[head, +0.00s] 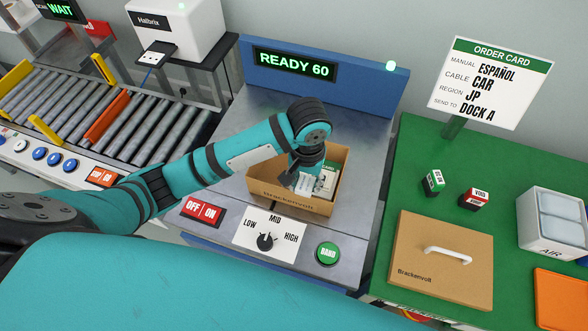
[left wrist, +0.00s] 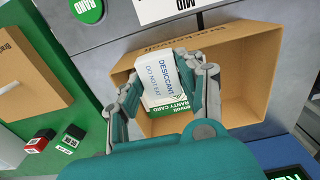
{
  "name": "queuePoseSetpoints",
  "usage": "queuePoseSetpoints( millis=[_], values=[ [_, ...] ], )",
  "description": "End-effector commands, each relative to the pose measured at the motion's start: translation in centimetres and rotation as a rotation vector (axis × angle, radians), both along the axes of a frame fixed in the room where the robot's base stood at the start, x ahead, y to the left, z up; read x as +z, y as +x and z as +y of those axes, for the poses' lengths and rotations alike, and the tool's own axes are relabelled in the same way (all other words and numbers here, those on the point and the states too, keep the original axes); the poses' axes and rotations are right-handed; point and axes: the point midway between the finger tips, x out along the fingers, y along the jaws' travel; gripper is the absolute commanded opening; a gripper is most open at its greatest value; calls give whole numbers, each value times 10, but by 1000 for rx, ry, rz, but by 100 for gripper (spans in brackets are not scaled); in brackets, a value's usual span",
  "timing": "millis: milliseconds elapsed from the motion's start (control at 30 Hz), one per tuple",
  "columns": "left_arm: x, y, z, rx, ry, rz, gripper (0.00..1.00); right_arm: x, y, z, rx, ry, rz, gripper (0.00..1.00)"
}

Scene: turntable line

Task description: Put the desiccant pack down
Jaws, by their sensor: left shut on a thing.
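The white desiccant pack (left wrist: 158,70), printed "DESICCANT DO NOT EAT", is between the fingers of my left gripper (left wrist: 162,90) in the left wrist view. My left gripper is shut on it. In the head view the left gripper (head: 296,178) reaches down into the open cardboard box (head: 288,201), whose inside also shows in the left wrist view (left wrist: 240,80). A green and white warranty card (left wrist: 168,105) lies beneath the pack. I cannot tell whether the pack touches it or the box floor. My right gripper is not in view.
The box stands on a metal bench under a "READY 60" display (head: 295,65), behind a dial (head: 265,241) and green BAND button (head: 327,253). On the green table at right are two stamps, a cardboard lid (head: 420,272), an AIR bin (head: 548,238) and an order card (head: 489,80).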

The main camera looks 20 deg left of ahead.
Motion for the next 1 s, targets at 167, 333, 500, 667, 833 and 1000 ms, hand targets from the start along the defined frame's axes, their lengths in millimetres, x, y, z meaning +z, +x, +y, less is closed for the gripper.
queuePoseSetpoints(
  millis=[167, 333, 500, 667, 833, 1000],
  values=[
    [6, 20, -23, 1, 1, 8, 16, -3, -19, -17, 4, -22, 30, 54],
    [7, 32, -5, 7, 7, 10, 16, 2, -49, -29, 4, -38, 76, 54],
    [3, 48, 38, 9, 8, 11, 16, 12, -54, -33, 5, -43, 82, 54],
    [-1, 62, 77, 8, 7, 10, 16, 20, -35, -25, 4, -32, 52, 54],
    [-5, 73, 104, 5, 5, 9, 16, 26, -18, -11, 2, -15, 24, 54],
    [-7, 78, 115, 4, 3, 8, 16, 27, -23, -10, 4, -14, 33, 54]
  ],
)
